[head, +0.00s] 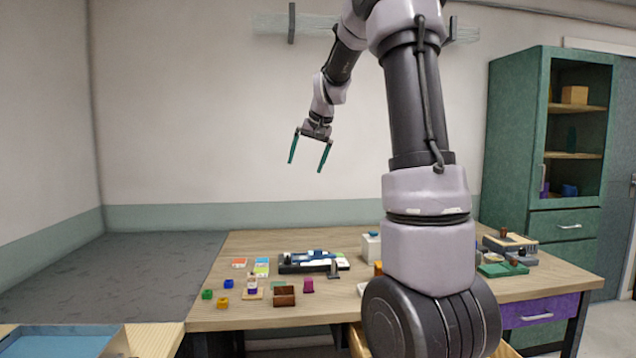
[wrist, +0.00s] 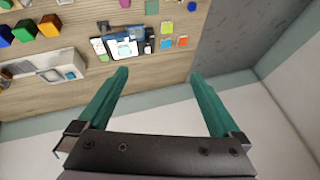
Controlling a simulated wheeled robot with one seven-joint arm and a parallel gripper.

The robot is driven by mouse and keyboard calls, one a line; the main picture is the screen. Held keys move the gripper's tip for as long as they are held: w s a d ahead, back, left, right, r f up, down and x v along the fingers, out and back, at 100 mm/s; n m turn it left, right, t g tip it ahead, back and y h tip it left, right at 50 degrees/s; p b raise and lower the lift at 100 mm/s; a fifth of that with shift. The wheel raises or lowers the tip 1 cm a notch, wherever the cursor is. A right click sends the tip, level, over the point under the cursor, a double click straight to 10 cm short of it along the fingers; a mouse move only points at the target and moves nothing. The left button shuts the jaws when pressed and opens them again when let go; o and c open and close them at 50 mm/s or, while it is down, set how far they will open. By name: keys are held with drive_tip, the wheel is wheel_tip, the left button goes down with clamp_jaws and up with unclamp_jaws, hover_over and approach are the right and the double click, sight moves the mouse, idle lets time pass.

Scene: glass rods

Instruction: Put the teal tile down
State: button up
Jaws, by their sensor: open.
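My gripper (head: 306,167) is open and empty, raised high above the back of the table, with its teal fingers pointing down. In the wrist view the open fingers (wrist: 160,73) have nothing between them. A flat teal-green tile (head: 277,283) lies on the table behind a brown box, which partly hides it in the head view. It also shows at the top of the wrist view (wrist: 152,7). A light-blue tile (wrist: 167,28) lies among orange and lime tiles; I cannot tell for sure which one is the teal tile. My gripper is far from both.
A dark tray (head: 290,269) with several items lies mid-table. A brown box (head: 284,297), a magenta piece (head: 308,285) and small coloured blocks stand nearer the front. A white box (head: 371,246) stands partly behind my arm. A green cabinet (head: 510,150) stands at the right.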

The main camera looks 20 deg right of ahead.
drive_tip(key=s+a+r, duration=0.2)
drive_tip(key=s+a, duration=0.2)
drive_tip(key=s, duration=0.6)
drive_tip(key=s+a+r, duration=0.1)
drive_tip(key=s+a, duration=0.2)
drive_tip(key=s, duration=0.6)
drive_tip(key=s+a+f, duration=0.1)
drive_tip(key=s+f, duration=0.1)
drive_tip(key=s, duration=0.4)
drive_tip(key=s+a+f+t, duration=0.1)
drive_tip(key=s+a+f, duration=0.1)
drive_tip(key=s, duration=0.5)
drive_tip(key=shift+s+a+n+y, duration=0.2)
drive_tip(key=shift+s+n+y, duration=0.1)
drive_tip(key=shift+y, duration=0.1)
drive_tip(key=shift+w, duration=0.1)
